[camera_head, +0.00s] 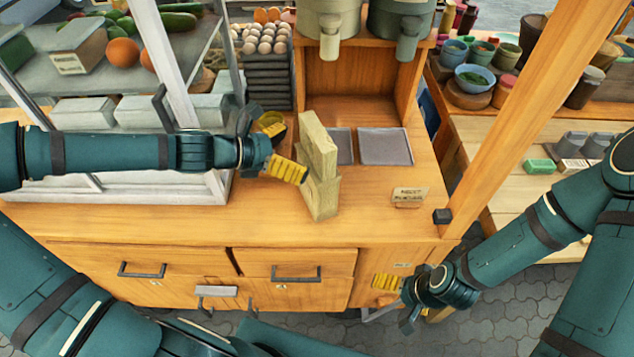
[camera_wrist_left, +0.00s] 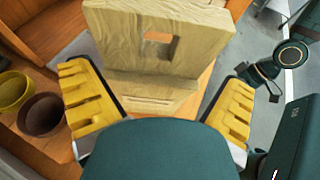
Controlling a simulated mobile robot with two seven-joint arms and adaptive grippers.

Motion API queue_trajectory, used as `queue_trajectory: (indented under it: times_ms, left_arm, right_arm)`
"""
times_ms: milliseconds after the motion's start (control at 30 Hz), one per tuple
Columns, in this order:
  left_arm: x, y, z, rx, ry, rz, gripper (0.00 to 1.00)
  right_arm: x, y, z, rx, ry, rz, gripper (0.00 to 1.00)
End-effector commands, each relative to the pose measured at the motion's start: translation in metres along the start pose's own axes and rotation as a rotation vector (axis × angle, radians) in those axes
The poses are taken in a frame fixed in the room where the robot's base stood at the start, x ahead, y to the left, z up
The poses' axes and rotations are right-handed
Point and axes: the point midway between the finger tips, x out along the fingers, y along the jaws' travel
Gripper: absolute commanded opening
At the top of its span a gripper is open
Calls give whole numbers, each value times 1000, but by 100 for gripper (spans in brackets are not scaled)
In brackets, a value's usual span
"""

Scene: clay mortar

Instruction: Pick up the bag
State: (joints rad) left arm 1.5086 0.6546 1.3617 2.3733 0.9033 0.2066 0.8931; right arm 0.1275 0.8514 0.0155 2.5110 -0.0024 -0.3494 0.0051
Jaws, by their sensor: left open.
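The pale yellow-beige bag (camera_head: 318,147) stands on the wooden counter, its upper panel tilted above a narrower lower part. In the left wrist view the bag (camera_wrist_left: 125,37) shows a rectangular hole in its upper panel. My left gripper (camera_head: 280,146) is open and empty at the left side of the bag. In the left wrist view the fingers of my left gripper (camera_wrist_left: 160,108) are spread wide, with the bag just beyond and between them. My right gripper (camera_head: 397,298) hangs low in front of the counter, away from the bag; its jaw opening is unclear.
Two grey trays (camera_head: 385,147) lie behind the bag. A small sign (camera_head: 410,196) stands to its right. Dark and yellow bowls (camera_head: 270,122) are behind my left gripper. A glass case (camera_head: 110,182) is at the left, and a wooden post (camera_head: 530,110) rises at the right.

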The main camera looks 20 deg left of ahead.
Motion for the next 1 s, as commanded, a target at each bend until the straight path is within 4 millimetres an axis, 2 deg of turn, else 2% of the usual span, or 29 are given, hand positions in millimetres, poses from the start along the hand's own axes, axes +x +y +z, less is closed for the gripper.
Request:
queue_trajectory:
  times_ms: [167,533,867,900,967,1000]
  left_arm:
    - [8,1,0,1,0,0,100]
    - [51,5,-1,2,-2,-2,100]
    - [56,5,0,1,0,0,100]
    - [56,5,0,1,0,0,93]
    - [56,5,0,1,0,0,72]
    - [56,5,0,1,0,0,58]
  right_arm:
    - [4,1,0,-1,2,0,100]
    - [25,9,-3,-2,12,1,100]
    - [26,10,-3,-2,14,1,100]
    - [26,10,-3,-2,14,1,100]
    - [26,10,-3,-2,14,1,100]
    - [26,10,-3,-2,14,1,100]
